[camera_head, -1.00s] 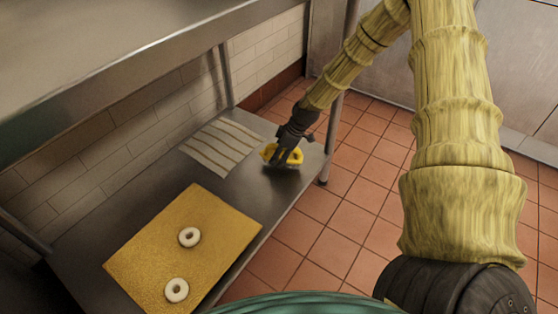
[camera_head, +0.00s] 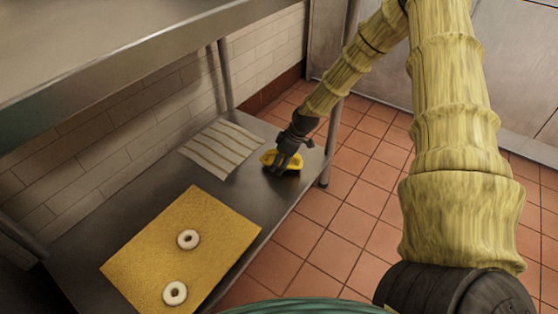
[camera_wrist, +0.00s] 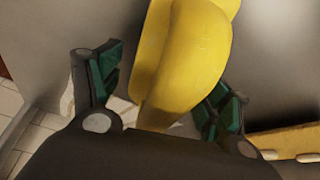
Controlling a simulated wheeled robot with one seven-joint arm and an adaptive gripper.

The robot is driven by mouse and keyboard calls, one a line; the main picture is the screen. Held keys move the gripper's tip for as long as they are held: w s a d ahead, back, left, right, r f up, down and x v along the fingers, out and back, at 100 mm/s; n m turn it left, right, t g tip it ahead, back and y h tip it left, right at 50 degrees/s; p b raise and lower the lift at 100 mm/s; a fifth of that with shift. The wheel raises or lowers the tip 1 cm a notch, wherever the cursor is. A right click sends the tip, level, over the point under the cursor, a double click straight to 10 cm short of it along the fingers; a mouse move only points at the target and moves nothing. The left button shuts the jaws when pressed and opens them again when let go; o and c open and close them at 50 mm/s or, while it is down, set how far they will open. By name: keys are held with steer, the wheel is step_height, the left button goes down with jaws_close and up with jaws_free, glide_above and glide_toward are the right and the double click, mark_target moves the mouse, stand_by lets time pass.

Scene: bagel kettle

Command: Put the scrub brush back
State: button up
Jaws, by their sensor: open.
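The yellow scrub brush (camera_head: 290,166) lies on the far end of the lower metal shelf, near its right edge. My gripper (camera_head: 282,166) is down at the brush and partly covers it in the head view. In the wrist view the brush (camera_wrist: 183,60) lies between the two green-padded fingers of my gripper (camera_wrist: 160,95). The fingers stand apart, with a gap visible on the left side. Whether a finger touches the brush is unclear. The brush's underside is hidden.
A striped cloth (camera_head: 222,148) lies beside the brush against the tiled wall. A golden board (camera_head: 150,256) with two bagels (camera_head: 188,239) lies nearer on the metal shelf (camera_head: 90,218). An upper shelf (camera_head: 110,65) overhangs it. A metal post (camera_head: 334,130) stands right of the brush.

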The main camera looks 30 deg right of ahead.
steer(key=shift+r, duration=0.15)
steer(key=p+v, duration=0.6)
steer(key=v, duration=0.4)
steer(key=shift+r, duration=0.45)
steer(key=shift+s+d+r+p, duration=0.3)
steer(key=shift+r, duration=0.15)
steer(key=shift+a, duration=0.1)
